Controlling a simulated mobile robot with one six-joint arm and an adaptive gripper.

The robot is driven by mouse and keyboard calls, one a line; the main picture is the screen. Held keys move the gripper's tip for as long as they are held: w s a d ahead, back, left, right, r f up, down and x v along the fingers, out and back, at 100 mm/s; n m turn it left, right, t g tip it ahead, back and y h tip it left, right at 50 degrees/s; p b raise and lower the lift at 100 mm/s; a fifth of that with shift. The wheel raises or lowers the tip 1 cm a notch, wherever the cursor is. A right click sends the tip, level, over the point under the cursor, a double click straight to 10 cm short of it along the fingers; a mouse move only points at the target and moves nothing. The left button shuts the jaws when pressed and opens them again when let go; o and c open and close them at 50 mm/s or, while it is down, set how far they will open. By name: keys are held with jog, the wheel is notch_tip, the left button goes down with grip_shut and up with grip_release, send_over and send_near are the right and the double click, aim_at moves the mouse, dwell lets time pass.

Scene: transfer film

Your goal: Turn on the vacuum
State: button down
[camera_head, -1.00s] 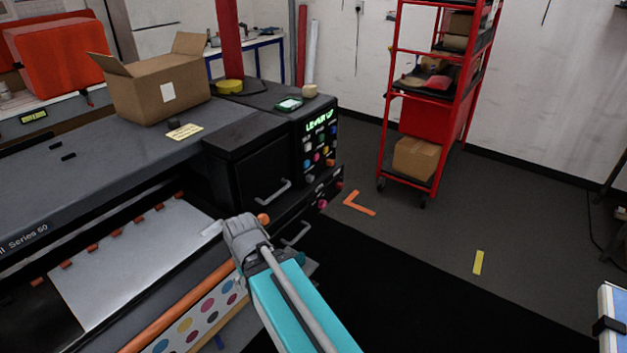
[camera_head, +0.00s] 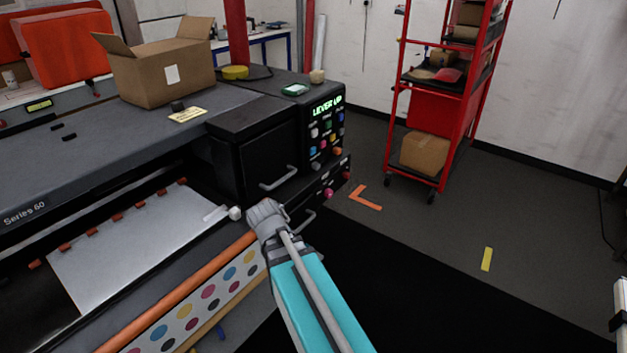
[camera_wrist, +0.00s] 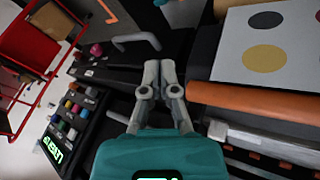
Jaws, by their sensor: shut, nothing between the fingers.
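The printer's black control panel (camera_head: 326,130) carries coloured buttons and a green display (camera_head: 328,105) reading "LEVER UP". It also shows at the lower left of the wrist view (camera_wrist: 75,116). Which button is for the vacuum cannot be read. Below are pinkish knobs (camera_head: 328,193). A pale lever with a rounded end (camera_head: 226,213) sits at the platen's right end, just left of my gripper. My gripper (camera_head: 268,212) is in front of the printer, left of and below the panel. In the wrist view its fingers (camera_wrist: 159,66) are together and empty.
Grey handles (camera_head: 279,179) stick out from the printer front near my gripper. An orange bar (camera_head: 180,290) runs along the front edge. A cardboard box (camera_head: 160,75) sits on top. A red trolley (camera_head: 440,100) stands behind, right. The floor to the right is mostly clear.

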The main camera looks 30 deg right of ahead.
jog(key=w+d+n+t+h+b, duration=0.2)
jog(key=w+d+n+t+b, duration=1)
jog(key=d+b, duration=0.3)
jog(key=shift+w+d+n, duration=0.35)
jog(key=shift+d+n, duration=0.35)
jog(key=shift+n, duration=0.1)
jog(key=shift+w, duration=0.1)
send_near(312, 167)
jog(key=w, duration=0.3)
jog(key=w+a, duration=0.1)
jog(key=w, duration=0.1)
jog(key=shift+f, duration=0.15)
jog(key=shift+w+d, duration=0.15)
jog(key=shift+d, duration=0.35)
jog(key=shift+w+d, duration=0.15)
jog(key=shift+d, duration=0.4)
jog(key=shift+w+d, duration=0.25)
jog(key=shift+d, duration=0.5)
